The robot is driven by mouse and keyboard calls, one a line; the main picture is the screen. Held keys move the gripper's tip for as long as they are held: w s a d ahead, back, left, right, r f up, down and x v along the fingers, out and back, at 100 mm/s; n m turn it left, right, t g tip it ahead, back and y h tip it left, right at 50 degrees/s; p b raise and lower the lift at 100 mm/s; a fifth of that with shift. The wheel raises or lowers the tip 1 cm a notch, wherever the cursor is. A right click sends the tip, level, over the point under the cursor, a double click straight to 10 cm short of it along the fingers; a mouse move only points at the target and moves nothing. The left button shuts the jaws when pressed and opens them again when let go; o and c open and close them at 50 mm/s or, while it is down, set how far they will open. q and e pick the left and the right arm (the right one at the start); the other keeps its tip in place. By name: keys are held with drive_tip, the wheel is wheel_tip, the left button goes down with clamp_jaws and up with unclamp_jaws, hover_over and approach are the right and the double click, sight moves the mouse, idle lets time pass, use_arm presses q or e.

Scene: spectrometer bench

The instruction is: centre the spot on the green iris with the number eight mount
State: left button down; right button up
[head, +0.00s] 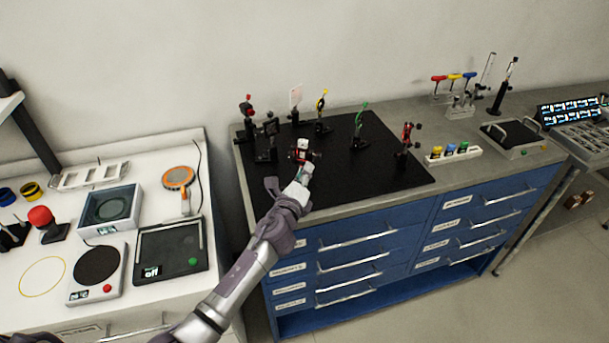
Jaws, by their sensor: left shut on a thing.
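The green iris (363,112) stands upright on a black post on the black breadboard (385,178). No light spot can be made out on it at this size. A small red and black mount (299,154) with a white top stands on the breadboard to the left of the green iris. I cannot read a number on it. My left gripper (304,169) is at the near right side of this mount, shut on it; the fingers hide which part they hold. Another red mount (406,137) stands to the right of the green iris. My right gripper is not in view.
A yellow iris (321,106), a white card (296,95), a red-topped mount (247,106) and a black mount (270,128) stand at the breadboard's back left. A rack with coloured caps (453,154) lies right of the breadboard. The breadboard's front right is clear.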

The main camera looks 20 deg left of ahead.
use_arm(q)
drive_tip(key=shift+n+b, duration=0.3)
drive_tip(key=shift+n, duration=0.9)
drive_tip(key=c, duration=1.1)
unclamp_jaws()
drive_tip(key=s, duration=1.2)
drive_tip(key=shift+f, duration=0.1)
